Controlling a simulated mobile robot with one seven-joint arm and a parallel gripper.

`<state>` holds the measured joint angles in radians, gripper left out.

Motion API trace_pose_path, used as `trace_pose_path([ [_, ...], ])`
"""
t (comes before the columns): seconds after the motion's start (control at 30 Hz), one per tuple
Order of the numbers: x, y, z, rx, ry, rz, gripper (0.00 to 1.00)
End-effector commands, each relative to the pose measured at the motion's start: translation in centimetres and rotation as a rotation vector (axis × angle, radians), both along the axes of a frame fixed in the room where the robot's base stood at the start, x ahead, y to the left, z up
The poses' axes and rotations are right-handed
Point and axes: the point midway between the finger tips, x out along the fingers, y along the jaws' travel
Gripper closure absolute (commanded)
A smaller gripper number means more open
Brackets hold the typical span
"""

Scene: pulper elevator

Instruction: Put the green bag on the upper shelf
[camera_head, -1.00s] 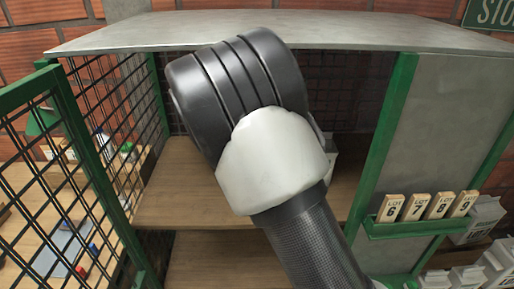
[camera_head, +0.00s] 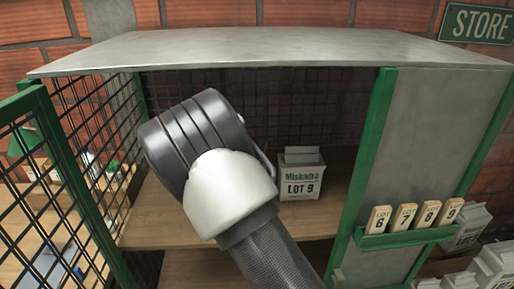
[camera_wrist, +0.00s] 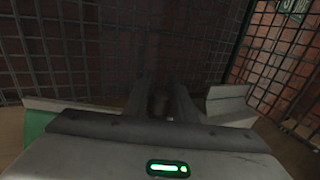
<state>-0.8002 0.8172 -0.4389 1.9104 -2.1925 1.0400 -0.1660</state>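My arm fills the middle of the head view and hides my gripper and part of the shelf there. In the wrist view my gripper (camera_wrist: 160,100) shows two dark fingers with a narrow gap between them. What lies in the gap is too dark to tell. Left of the fingers, partly behind my gripper's body, is a green surface (camera_wrist: 38,124) with a pale edge above it; it may be the green bag, but I cannot be sure. No green bag shows in the head view. The upper shelf (camera_head: 160,215) is a wooden board inside the green-framed cage.
A white bag marked LOT 9 (camera_head: 300,175) stands on the shelf, right of my arm. A grey roof panel (camera_head: 280,50) covers the cage. A mesh door (camera_head: 60,200) stands at left. Lot tags (camera_head: 405,217) sit in a green holder at right, with several white bags beyond.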

Motion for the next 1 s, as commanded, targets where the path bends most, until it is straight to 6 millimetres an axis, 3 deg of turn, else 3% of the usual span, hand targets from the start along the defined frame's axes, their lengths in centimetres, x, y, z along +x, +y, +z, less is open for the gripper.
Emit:
trace_pose_path([
  [0.37, 0.0, 0.0, 0.3, 0.000, 0.000, 0.000, 0.67],
  [0.47, -0.8, 0.3, 0.2, 0.002, -0.001, 0.001, 0.67],
  [0.8, -7.3, 2.7, 0.1, 0.002, 0.002, 0.003, 0.67],
  [1.0, -10.3, 3.7, 0.2, 0.001, 0.000, 0.001, 0.67],
])
